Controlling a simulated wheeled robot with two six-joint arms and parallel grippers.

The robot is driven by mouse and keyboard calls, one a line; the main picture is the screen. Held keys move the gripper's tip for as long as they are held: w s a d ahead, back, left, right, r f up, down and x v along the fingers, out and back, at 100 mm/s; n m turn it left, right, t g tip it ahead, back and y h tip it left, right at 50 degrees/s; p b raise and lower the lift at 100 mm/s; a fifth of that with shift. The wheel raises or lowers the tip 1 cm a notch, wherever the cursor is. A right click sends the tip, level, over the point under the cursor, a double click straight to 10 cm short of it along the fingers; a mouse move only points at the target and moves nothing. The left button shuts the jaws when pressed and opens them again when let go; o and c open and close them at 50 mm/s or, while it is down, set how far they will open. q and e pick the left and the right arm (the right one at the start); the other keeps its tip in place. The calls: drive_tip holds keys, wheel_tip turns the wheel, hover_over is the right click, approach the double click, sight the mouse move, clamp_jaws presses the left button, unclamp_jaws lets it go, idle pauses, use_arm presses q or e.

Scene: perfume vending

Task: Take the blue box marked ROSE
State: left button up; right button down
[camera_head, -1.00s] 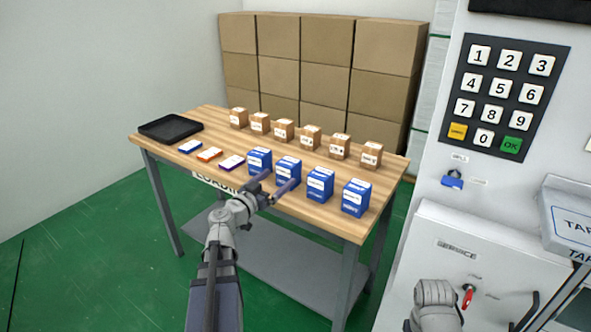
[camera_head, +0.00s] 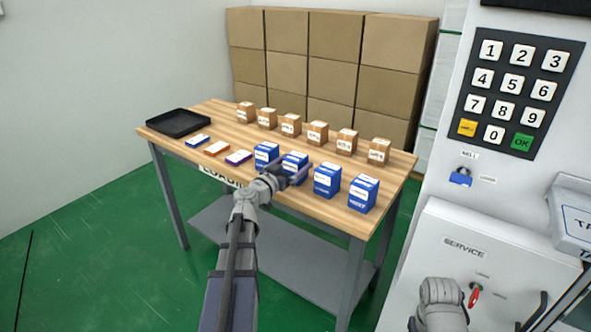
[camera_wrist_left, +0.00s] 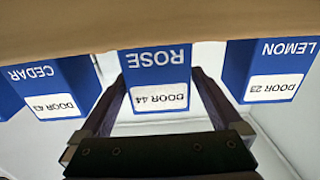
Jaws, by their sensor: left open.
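The blue ROSE box (camera_wrist_left: 158,72) is central in the left wrist view, which is upside down. Its white label reads DOOR 44. In the head view it is the second blue box from the left (camera_head: 295,162), standing upright in the table's front row. My left gripper (camera_head: 291,178) is open in front of it, partly covering its lower front. In the wrist view the dark fingers (camera_wrist_left: 161,85) lie on either side of the box, with gaps that are hard to judge. My right gripper's fingers are not visible.
The CEDAR box (camera_wrist_left: 57,88) and LEMON box (camera_wrist_left: 272,70) flank it closely. Another blue box (camera_head: 362,195) stands at the right. Brown boxes (camera_head: 318,133) line the back of the wooden table (camera_head: 223,124). A black tray (camera_head: 178,123) and flat packets lie left. A keypad machine (camera_head: 455,200) stands right.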

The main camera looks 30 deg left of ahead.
use_arm(q)
drive_tip(key=shift+w, duration=0.4)
drive_tip(key=shift+s, duration=0.1)
drive_tip(key=c, duration=1.4)
drive_tip(key=shift+r, duration=0.1)
wheel_tip(320, 180, up, 10)
drive_tip(key=p, duration=1)
